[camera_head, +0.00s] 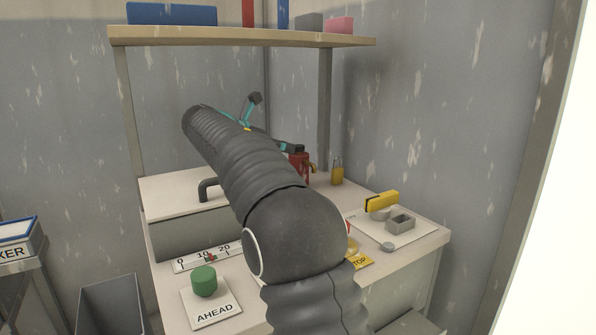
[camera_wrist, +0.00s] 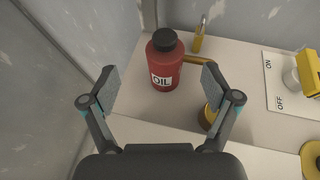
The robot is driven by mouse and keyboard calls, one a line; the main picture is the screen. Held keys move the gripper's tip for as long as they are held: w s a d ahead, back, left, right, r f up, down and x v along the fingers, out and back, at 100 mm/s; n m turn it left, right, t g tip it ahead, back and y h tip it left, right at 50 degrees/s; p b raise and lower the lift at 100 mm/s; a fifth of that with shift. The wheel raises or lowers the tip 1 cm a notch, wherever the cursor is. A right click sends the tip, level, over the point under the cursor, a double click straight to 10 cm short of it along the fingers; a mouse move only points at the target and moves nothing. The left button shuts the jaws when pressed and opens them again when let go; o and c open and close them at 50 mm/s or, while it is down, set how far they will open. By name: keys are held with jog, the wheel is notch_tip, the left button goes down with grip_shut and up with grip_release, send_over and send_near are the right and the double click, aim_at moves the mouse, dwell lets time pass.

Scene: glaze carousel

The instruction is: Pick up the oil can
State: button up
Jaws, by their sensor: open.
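The oil can (camera_wrist: 165,72) is a red bottle with a dark cap and a white OIL label. It stands upright on the light bench top in the wrist view, just beyond and between my fingertips. In the head view the oil can (camera_head: 300,166) is partly hidden behind my arm, toward the back of the bench. My gripper (camera_wrist: 158,92) is open, with one finger to each side of the can's near side. It also shows in the head view (camera_head: 272,122), largely hidden by my arm.
A switch plate (camera_head: 402,228) with a yellow lever (camera_head: 382,201) lies to the right. The shelf (camera_head: 240,38) hangs above. A green knob (camera_head: 204,281) sits at the front left.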

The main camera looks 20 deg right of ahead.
aim_at(298, 146)
jog(key=shift+s+d+x, duration=0.1)
jog(key=shift+s+x, duration=0.05)
jog(key=shift+x, duration=1.8)
jog(key=shift+s+d+x, duration=0.15)
jog(key=shift+s+x, duration=0.05)
jog(key=shift+x, duration=1.7)
jog(key=shift+r, duration=0.15)
jog(key=c, duration=1.6)
grip_shut()
jog(key=shift+r, duration=0.1)
